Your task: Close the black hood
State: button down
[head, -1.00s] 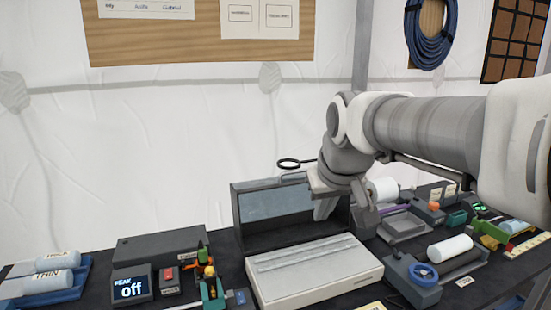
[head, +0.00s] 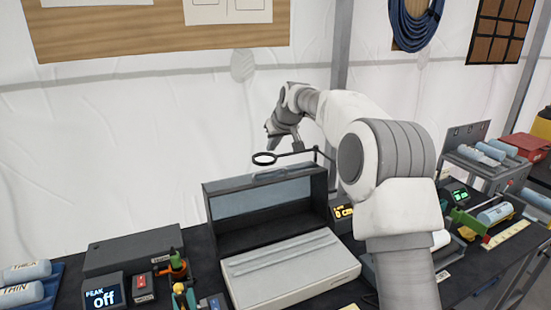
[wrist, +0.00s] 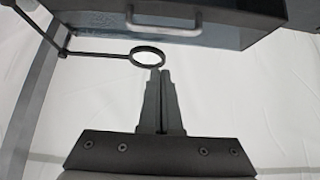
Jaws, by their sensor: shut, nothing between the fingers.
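The black hood (head: 232,184) stands raised behind a low white unit (head: 300,286) on the bench. It has a blue-grey window panel and a handle (head: 275,174) along its top edge. The hood (wrist: 235,30) and its handle (wrist: 165,27) also show at the top of the wrist view. My gripper (head: 270,136) is above and behind the hood, apart from it. In the wrist view my gripper (wrist: 160,74) has its two fingers together with nothing held.
A black ring on a thin arm (head: 264,158) hangs just above the hood, close to my fingertips; it also shows in the wrist view (wrist: 147,56). A display box (head: 103,291) and small tools stand at left. White tent fabric (head: 110,130) lies behind.

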jog(key=p, duration=0.3)
send_over(270, 179)
jog(key=w+a, duration=0.2)
jog(key=w, duration=0.1)
jog(key=f, duration=0.7)
jog(key=shift+w+d+f, duration=0.15)
jog(key=shift+d+f, duration=0.05)
jog(key=shift+f, duration=0.15)
jog(key=shift+s+d, duration=0.35)
jog(key=shift+s, duration=0.5)
jog(key=shift+s+d, duration=0.35)
jog(key=shift+s, duration=0.6)
jog(key=shift+s+d+f+b, duration=0.1)
jog(key=shift+f+b, duration=0.05)
jog(key=shift+b, duration=0.3)
